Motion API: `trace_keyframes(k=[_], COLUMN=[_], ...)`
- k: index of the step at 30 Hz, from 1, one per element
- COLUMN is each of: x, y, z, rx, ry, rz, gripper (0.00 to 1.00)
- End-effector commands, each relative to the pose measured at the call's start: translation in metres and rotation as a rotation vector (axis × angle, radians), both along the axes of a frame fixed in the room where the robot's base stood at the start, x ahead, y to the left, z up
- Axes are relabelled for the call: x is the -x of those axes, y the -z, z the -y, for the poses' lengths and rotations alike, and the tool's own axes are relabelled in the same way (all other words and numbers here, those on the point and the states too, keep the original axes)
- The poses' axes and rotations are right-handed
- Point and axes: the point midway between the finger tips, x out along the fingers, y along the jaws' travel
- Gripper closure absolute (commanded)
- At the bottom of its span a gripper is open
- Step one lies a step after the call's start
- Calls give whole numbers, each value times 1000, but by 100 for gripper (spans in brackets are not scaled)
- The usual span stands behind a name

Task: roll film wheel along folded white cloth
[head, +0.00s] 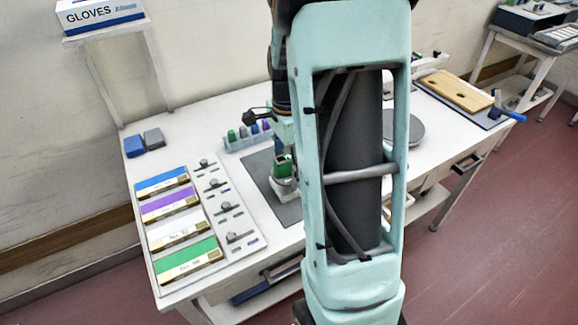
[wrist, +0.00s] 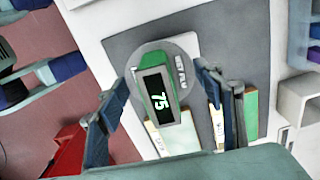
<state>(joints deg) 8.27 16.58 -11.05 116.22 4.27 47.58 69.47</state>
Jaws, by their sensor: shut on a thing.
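My gripper (wrist: 163,80) shows in the wrist view with its dark fingers on either side of a round grey gauge (wrist: 183,68) with a green body and a black display reading 75. The fingertips appear to be against the gauge's rim. In the head view the same green-topped gauge (head: 283,167) sits low over a dark grey mat (head: 257,172) on the table. My arm hides much of this area. I cannot make out a film wheel or a folded white cloth for certain; a white-faced panel (head: 177,231) lies in the row at the left.
Blue, purple and green panels (head: 187,257) lie left of a board with small knobs (head: 225,207). Blue and grey blocks (head: 134,146) stand at the back left. A small rack (head: 240,142) stands behind the mat. A wooden board (head: 456,91) lies at the right.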

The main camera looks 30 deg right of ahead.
Motion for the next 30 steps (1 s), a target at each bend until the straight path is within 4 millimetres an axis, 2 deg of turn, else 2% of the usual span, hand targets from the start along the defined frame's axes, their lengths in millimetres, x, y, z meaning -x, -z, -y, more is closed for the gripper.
trace_keyframes(k=[30], x=[-29], y=[0], z=[1], rx=[1], ry=[0], rz=[0], gripper=[72])
